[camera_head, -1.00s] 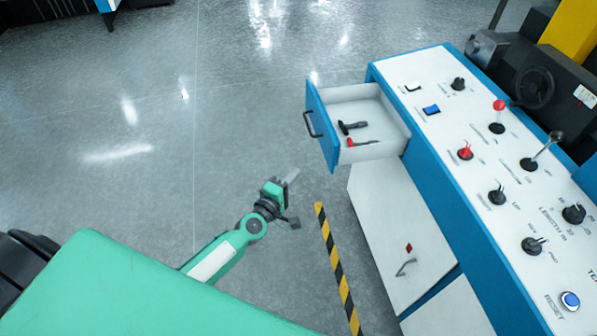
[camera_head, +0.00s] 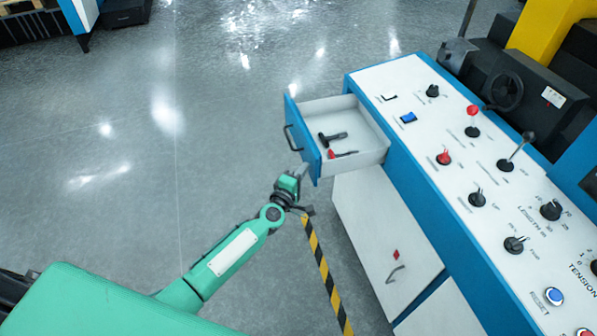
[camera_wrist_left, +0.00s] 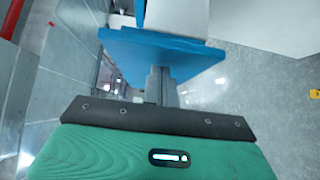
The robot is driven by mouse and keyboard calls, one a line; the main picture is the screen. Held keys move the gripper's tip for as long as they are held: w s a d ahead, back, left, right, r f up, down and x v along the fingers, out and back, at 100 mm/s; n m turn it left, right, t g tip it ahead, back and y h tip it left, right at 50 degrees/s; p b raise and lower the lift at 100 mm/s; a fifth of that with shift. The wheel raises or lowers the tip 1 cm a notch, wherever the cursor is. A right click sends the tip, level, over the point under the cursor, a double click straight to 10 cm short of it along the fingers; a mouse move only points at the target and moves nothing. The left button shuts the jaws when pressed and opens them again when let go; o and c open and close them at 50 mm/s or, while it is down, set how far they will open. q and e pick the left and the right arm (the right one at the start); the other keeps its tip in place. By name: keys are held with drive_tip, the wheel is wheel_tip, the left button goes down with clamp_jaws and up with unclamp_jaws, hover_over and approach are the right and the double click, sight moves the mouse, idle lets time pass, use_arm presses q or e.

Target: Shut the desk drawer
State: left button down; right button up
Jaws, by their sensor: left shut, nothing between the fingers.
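The desk drawer (camera_head: 345,125) is pulled out of the left side of the control desk (camera_head: 400,190). It has a blue front (camera_head: 303,138) with a dark handle (camera_head: 291,138), and tools with black and red handles lie inside. My left gripper (camera_head: 302,171) is shut and empty, its tips at the near lower end of the drawer front. In the left wrist view the shut fingers (camera_wrist_left: 161,84) reach up to the blue drawer front (camera_wrist_left: 160,48). I cannot tell whether they touch it. My right gripper is not in view.
The desk top carries several knobs and levers, including a red-topped lever (camera_head: 472,125). A cabinet door (camera_head: 385,240) is below the drawer. A yellow-black floor stripe (camera_head: 325,275) runs beside the desk. The floor (camera_head: 190,130) left of the drawer is clear.

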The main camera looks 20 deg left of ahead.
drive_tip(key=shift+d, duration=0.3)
